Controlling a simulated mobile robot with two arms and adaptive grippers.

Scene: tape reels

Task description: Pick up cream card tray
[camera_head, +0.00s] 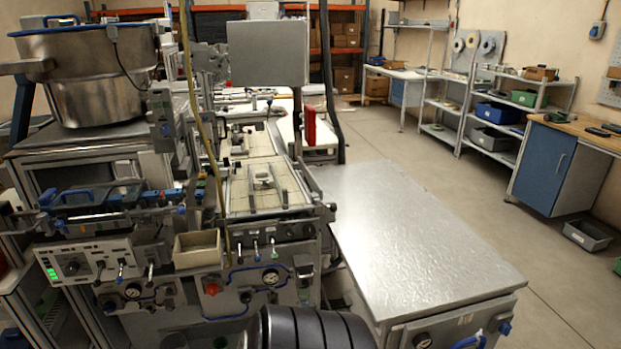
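A small cream open tray (197,248) sits at the front of the machine, left of centre, above the panel with the red knob. It looks empty, though its floor is only partly visible. Neither my left nor my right gripper shows in this view. A black ribbed part at the bottom centre may be part of my own body; I cannot tell.
A control box (90,262) with a lit green display stands left of the tray. A large steel bowl (95,70) is behind it. A bare metal table (410,235) is at the right. Open floor (560,270) lies beyond, before shelves (490,115).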

